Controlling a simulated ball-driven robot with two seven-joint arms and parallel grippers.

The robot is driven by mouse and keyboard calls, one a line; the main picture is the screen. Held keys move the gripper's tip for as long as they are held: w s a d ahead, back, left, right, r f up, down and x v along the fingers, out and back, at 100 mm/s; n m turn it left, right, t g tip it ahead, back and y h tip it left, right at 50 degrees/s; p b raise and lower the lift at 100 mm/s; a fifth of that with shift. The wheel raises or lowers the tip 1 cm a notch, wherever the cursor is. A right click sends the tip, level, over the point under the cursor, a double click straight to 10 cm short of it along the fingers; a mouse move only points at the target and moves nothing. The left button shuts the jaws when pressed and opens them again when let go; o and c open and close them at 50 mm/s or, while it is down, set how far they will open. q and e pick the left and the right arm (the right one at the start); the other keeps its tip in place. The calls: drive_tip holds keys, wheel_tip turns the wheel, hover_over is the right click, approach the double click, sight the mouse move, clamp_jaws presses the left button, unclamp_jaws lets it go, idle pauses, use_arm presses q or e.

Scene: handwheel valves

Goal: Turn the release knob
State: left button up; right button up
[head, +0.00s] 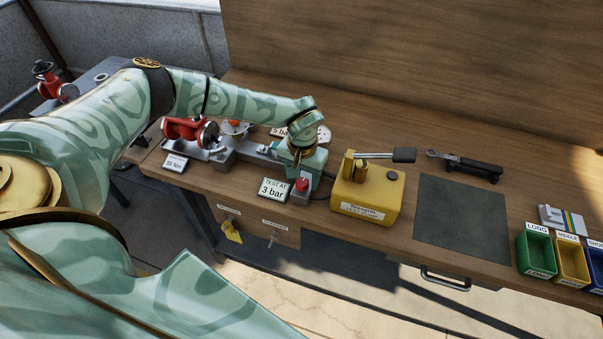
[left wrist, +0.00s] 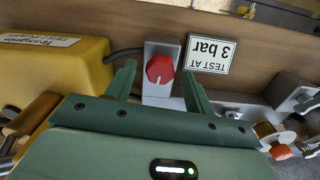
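The red release knob (head: 302,185) sits on a small grey block at the front of the bench, between the "TEST AT 3 bar" sign and the yellow pump. In the left wrist view the knob (left wrist: 160,69) shows a pale pointer line. My left gripper (head: 305,168) is just behind and above the knob in the head view. Its two green fingers are open and spread in the left wrist view (left wrist: 158,80), with the knob seen between the tips. I cannot tell any contact. My right gripper is not in view.
The yellow pump (head: 365,200) with its lever stands close to the right of the knob. The "TEST AT 3 bar" sign (head: 273,190) is close to its left. A red valve (head: 185,130) stands further left. A dark mat (head: 460,215) lies clear on the right.

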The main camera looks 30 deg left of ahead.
use_arm(q)
wheel_tip(320, 180, up, 6)
drive_tip(key=p, duration=0.5)
drive_tip(key=shift+p, duration=0.35)
